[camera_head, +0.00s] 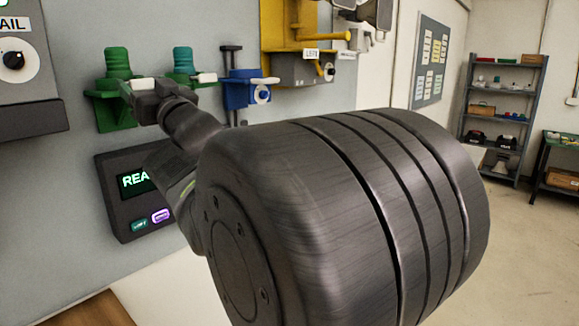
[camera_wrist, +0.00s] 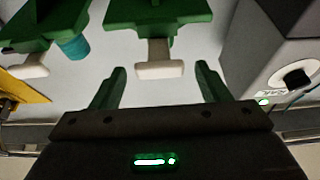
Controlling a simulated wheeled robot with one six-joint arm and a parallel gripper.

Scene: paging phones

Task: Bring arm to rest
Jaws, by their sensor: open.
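My gripper (camera_wrist: 161,70) is open in the wrist view, its two fingers apart on either side of a white tab (camera_wrist: 159,69). Nothing is visibly clamped; whether the fingers touch the tab I cannot tell. The tab sticks out from a green wall fixture (camera_wrist: 158,12), which in the head view (camera_head: 117,62) has a ribbed green top. In the head view my dark arm fills the middle and reaches left to this fixture; the fingertips are not clear there. A second fixture with a teal top (camera_head: 183,60) is just right of it.
A grey box with a knob (camera_head: 25,60) is at the left. A panel reading "REA" (camera_head: 125,210) hangs below, partly covered by my arm. A blue device (camera_head: 243,88) and a yellow fixture (camera_head: 285,30) are to the right. Shelves (camera_head: 503,110) stand far right across open floor.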

